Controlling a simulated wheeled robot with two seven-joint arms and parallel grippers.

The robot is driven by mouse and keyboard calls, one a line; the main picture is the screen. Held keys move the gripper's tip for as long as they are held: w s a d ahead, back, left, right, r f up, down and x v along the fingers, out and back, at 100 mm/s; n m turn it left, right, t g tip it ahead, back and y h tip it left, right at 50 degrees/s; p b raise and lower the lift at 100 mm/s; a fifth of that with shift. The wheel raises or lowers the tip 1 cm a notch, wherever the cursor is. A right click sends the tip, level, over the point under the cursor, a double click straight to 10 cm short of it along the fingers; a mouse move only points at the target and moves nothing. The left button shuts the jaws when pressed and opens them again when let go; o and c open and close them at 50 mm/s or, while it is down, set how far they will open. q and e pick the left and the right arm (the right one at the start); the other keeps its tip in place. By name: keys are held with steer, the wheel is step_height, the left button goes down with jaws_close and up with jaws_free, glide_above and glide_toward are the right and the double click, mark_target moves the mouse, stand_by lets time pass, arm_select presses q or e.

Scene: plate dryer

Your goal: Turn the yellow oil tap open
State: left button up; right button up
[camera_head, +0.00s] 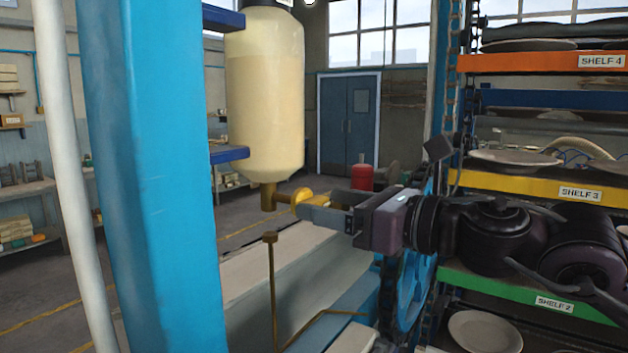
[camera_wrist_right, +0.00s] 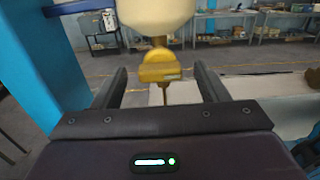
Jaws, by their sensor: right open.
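The yellow oil tap (camera_head: 302,200) sits on a brass fitting (camera_head: 268,196) under the cream oil tank (camera_head: 265,92). In the right wrist view the yellow tap (camera_wrist_right: 160,68) is below the tank and lies between the two fingers, near their tips. My right gripper (camera_head: 306,212) comes in from the right at the tap. It also shows in the right wrist view (camera_wrist_right: 160,82), with its fingers apart, one on each side of the tap. I cannot tell whether either finger touches the tap. My left gripper is not in view.
A blue post (camera_head: 140,170) stands left of the tank. A brass funnel pipe (camera_head: 271,265) rises below the tap. A rack with a yellow shelf (camera_head: 500,183) and plates (camera_head: 520,160) is at the right. A blue wheel (camera_head: 408,290) is under my right arm.

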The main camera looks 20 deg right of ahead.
mark_target(321, 203)
steer(key=shift+r+p+x, duration=0.2)
steer(key=shift+p+x, duration=0.3)
steer(key=shift+x, duration=0.65)
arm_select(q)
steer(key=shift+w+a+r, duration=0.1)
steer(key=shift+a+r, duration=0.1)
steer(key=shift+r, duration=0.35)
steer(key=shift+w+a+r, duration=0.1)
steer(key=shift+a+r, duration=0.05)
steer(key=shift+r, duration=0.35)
arm_select(e)
steer(key=shift+w+a+f, duration=0.2)
steer(key=shift+w+a, duration=0.05)
steer(key=shift+w, duration=0.05)
steer(key=c, duration=1)
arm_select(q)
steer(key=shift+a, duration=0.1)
